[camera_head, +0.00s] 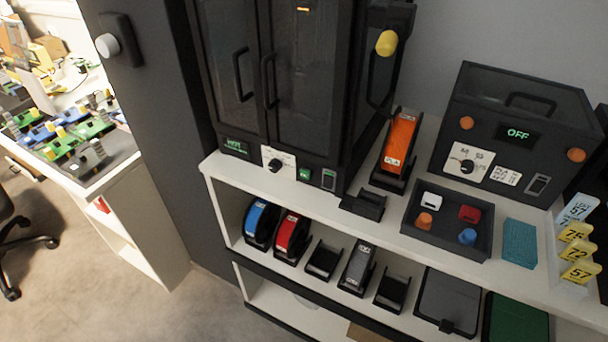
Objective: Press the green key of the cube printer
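A tall black machine (318,120), which looks like the cube printer, stands on the white shelf unit at the top middle. Its two dark front doors look shut. A small green key (305,174) sits on its lower front strip, right of a white dial plate (278,159) with a black knob. A small display with green text (235,146) is at the strip's left end, and a grey rocker switch (328,179) is right of the green key. The green key is unobstructed. Neither of my grippers shows in this view.
A black box with an "OFF" display (518,134) stands at right. An orange cartridge (399,142), a dark tray (438,238) of small coloured pieces and a teal block (519,243) share the top shelf. Cartridges and holders fill the shelf below. Floor (200,300) is clear at lower left.

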